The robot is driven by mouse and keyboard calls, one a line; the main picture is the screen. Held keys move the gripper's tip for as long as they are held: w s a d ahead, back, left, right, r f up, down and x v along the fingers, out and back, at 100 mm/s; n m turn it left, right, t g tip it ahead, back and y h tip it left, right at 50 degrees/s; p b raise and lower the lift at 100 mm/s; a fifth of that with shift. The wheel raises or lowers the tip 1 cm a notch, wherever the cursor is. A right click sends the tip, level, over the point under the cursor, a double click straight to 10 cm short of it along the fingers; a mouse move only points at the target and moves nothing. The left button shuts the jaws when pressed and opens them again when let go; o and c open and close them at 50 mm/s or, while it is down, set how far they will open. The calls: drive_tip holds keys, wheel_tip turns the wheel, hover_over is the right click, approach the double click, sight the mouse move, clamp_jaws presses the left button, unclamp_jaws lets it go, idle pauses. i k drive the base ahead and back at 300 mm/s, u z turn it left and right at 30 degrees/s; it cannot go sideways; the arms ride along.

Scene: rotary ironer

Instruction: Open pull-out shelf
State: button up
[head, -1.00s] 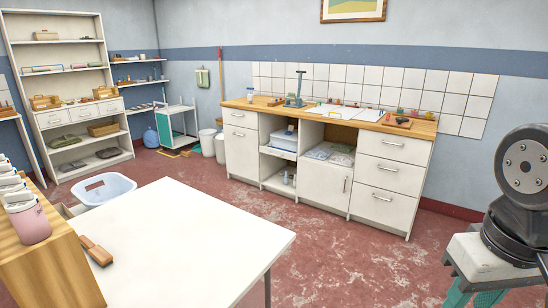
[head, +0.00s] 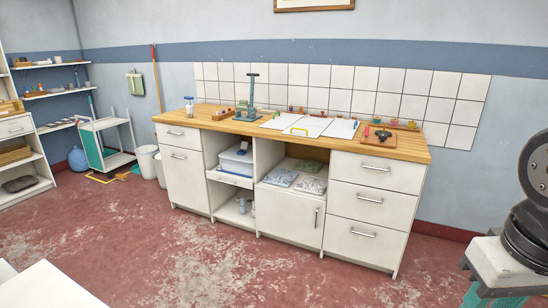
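The white pull-out shelf (head: 229,179) sits in the open middle bay of the white cabinet, left of centre in the head view. Its low front board has a small handle and looks about flush with the cabinet fronts. A clear bin with blue contents (head: 236,160) and a small white-and-blue item stand on it. My gripper is out of view.
The cabinet's wooden worktop (head: 300,140) carries a blue stand (head: 251,98), papers and small items. Drawers (head: 370,200) fill the right side. A white table (head: 45,288) juts in at lower left. The red floor (head: 225,265) before the cabinet is clear.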

sight(223, 176)
drive_tip(key=u, duration=0.05)
drive_tip(key=i, duration=2.15)
drive_tip(key=u, duration=0.7)
drive_tip(key=i, duration=1.4)
drive_tip(key=u, duration=0.3)
